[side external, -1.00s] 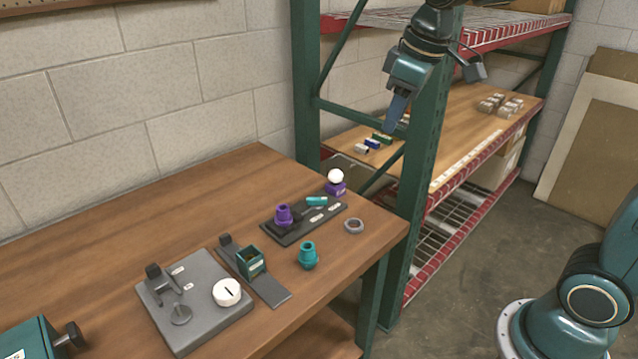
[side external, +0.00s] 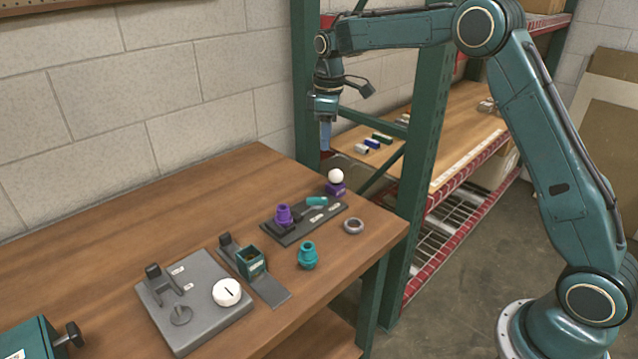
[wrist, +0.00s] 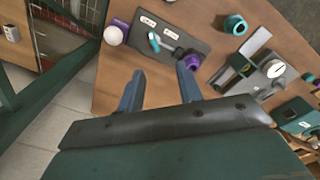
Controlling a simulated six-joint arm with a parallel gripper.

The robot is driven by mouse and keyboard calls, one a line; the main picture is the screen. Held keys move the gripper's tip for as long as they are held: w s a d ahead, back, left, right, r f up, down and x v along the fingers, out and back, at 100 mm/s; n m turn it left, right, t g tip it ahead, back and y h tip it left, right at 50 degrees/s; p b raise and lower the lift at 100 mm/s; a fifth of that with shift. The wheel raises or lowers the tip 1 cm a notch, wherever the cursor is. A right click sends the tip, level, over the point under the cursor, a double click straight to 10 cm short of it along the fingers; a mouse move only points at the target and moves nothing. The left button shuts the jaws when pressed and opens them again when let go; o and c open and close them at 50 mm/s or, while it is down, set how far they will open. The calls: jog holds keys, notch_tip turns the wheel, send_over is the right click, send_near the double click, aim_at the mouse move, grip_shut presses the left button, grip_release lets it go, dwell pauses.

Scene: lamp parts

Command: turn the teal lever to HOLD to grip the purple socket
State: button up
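The purple socket (side external: 283,213) stands upright at the left end of a dark plate (side external: 296,236) on the wooden table. It also shows in the wrist view (wrist: 193,61), beside the tip of one finger. The teal lever (side external: 316,201) is on the same plate, its teal end pointing right, away from the socket; the wrist view shows it too (wrist: 154,42). Two white labels (side external: 316,218) lie along the plate, too small to read. My gripper (wrist: 160,88) is open and empty. In the side view it hangs above the table's far back corner, apart from the lever.
A white bulb (side external: 335,176) on a purple base stands by the plate's far end. A grey ring (side external: 354,226) and a teal socket (side external: 307,257) sit in front. A grey fixture (side external: 195,305) is at left. A green rack post (side external: 408,200) rises beside the table.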

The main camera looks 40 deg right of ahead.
jog(key=n, duration=0.1)
send_over(319, 198)
notch_tip(319, 198, down, 6)
jog(key=r, duration=0.1)
jog(key=shift+f+g, duration=0.25)
jog(key=shift+g, duration=0.05)
jog(key=shift+f, duration=6.85)
jog(key=shift+c, duration=0.3)
grip_shut()
